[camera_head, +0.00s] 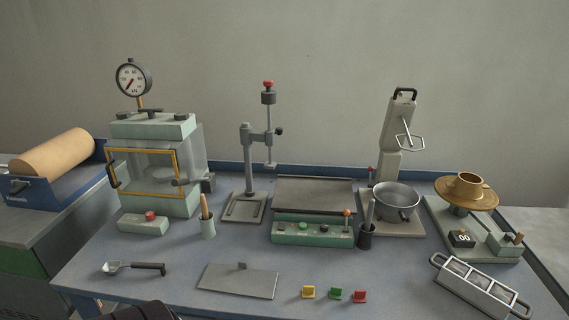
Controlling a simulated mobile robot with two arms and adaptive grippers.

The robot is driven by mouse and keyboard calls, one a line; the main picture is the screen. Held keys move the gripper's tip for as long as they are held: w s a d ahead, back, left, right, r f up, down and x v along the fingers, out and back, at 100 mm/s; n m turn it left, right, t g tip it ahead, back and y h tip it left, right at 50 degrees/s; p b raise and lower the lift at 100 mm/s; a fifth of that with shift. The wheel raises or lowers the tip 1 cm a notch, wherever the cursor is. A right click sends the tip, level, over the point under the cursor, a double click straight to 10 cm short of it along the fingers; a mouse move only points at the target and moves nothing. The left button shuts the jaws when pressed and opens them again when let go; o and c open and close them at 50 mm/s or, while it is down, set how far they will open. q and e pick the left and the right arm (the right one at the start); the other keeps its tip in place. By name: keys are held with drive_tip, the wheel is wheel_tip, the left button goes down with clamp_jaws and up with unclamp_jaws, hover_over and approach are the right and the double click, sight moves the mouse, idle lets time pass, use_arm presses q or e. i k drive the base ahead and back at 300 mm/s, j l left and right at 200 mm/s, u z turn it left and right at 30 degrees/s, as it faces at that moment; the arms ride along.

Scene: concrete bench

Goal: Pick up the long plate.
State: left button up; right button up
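A thin, flat grey plate (236,283) with a small upright tab near its back edge lies on the front of the blue-grey bench; it best fits the long plate. Nothing touches it. A longer metal holder (478,288) with a loop handle at each end and several light windows lies at the front right. Only a dark rounded part shows at the bottom edge, left of the plate; I cannot tell what it is. No gripper fingers are visible in the head view.
Behind stand a control box (311,232), a press stand (249,170), a glass-walled chamber (152,170) and a metal bowl (396,200).

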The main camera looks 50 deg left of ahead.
sight(241, 280)
drive_tip(key=i+l+u, duration=0.1)
drive_tip(key=u, duration=2.65)
